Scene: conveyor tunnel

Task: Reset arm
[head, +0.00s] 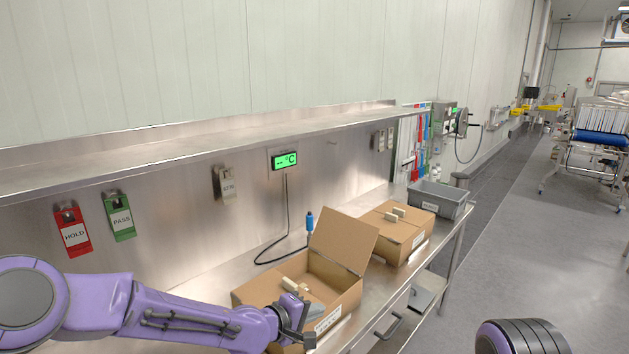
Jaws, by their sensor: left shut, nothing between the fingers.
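My left arm, purple, comes in from the left, and its dark gripper (304,330) is at the near side of the open cardboard box (346,300) on the steel bench. The gripper is shut and empty. I cannot tell whether it touches the box. The box's flap stands up at its right, and small pale blocks (291,284) show at its opening. The gripper and forearm hide part of the box's front. My right gripper is out of view; a purple and dark rounded part of my body shows at the bottom right.
A closed cardboard box (385,238) with small pale blocks on top sits farther along the bench, before a grey bin (437,199). A steel shelf (200,148) overhangs the back. A blue-handled probe (309,222) hangs on a cable. The floor (540,270) at right is open.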

